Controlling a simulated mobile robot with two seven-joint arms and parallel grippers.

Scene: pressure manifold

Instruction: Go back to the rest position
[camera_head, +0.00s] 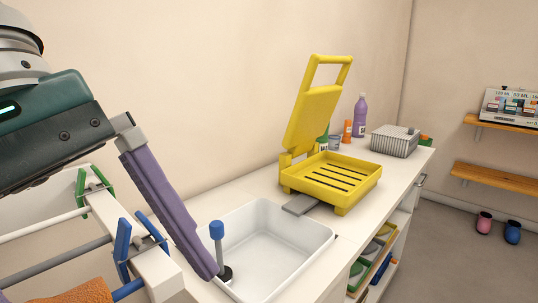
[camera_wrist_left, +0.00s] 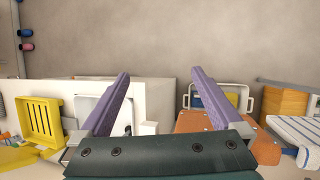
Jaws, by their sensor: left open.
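My left gripper (camera_head: 208,270) comes in from the left in the head view, with its long purple fingers pointing down to the right. They pass in front of the near left part of the white sink basin (camera_head: 290,240). In the left wrist view the gripper (camera_wrist_left: 160,74) shows two purple fingers spread wide apart with nothing between them. It is open and empty. My right gripper is in neither view.
A yellow press with raised lid (camera_head: 335,181) stands on the white counter beyond the basin. A blue-topped tap (camera_head: 217,231) is beside the fingertips. A white rack with blue and green clips (camera_head: 103,207) is below my left arm. Wooden shelves (camera_head: 500,178) hang at right.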

